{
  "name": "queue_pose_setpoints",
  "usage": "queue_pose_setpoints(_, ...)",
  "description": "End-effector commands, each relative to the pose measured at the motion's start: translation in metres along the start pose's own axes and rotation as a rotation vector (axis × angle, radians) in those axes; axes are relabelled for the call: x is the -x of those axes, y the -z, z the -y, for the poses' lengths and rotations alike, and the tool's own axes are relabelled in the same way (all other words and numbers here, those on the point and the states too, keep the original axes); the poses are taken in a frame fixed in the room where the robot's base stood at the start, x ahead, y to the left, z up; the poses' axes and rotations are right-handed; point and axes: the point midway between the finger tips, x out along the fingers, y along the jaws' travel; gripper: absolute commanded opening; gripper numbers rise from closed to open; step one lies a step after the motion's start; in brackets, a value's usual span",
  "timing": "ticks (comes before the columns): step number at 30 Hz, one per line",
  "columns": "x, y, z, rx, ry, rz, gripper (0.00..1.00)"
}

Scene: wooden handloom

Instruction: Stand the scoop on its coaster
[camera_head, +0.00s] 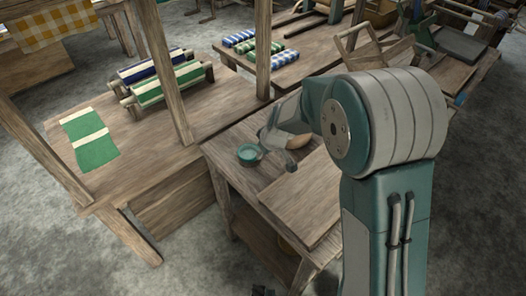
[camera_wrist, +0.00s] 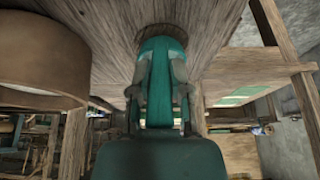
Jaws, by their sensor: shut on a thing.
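The teal scoop (camera_head: 249,154) shows in the head view as a small round cup with an open top, close over the wooden side table. My gripper (camera_head: 268,145) is just right of it, low over the table and partly hidden by my arm. In the wrist view my gripper (camera_wrist: 163,72) is shut on the teal scoop (camera_wrist: 162,48), with a grey finger on each side. A dark brown round edge, perhaps the coaster (camera_wrist: 185,34), shows just beyond the scoop's end. I cannot tell whether the scoop touches it.
A brown wooden bowl (camera_wrist: 40,85) is close on the left in the wrist view. The side table (camera_head: 232,171) has a raised board (camera_head: 305,200) at its front. A loom post (camera_head: 170,75) and a bench with a green cloth (camera_head: 90,140) stand left.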

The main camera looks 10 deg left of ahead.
Motion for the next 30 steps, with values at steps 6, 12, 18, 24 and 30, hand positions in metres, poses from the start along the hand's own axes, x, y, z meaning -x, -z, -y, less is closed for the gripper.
queue_pose_setpoints(6, 0.000, 0.000, 0.000, 0.000, 0.001, 0.001, 0.59)
queue_pose_setpoints(12, 0.000, 0.000, 0.000, 0.000, 0.000, 0.001, 0.59)
queue_pose_setpoints(18, 0.013, 0.001, 0.000, -0.001, 0.000, -0.001, 0.59)
queue_pose_setpoints(24, 0.053, 0.001, -0.001, 0.000, -0.002, -0.003, 0.59)
queue_pose_setpoints(30, 0.093, 0.001, -0.001, -0.001, -0.002, -0.003, 0.59)
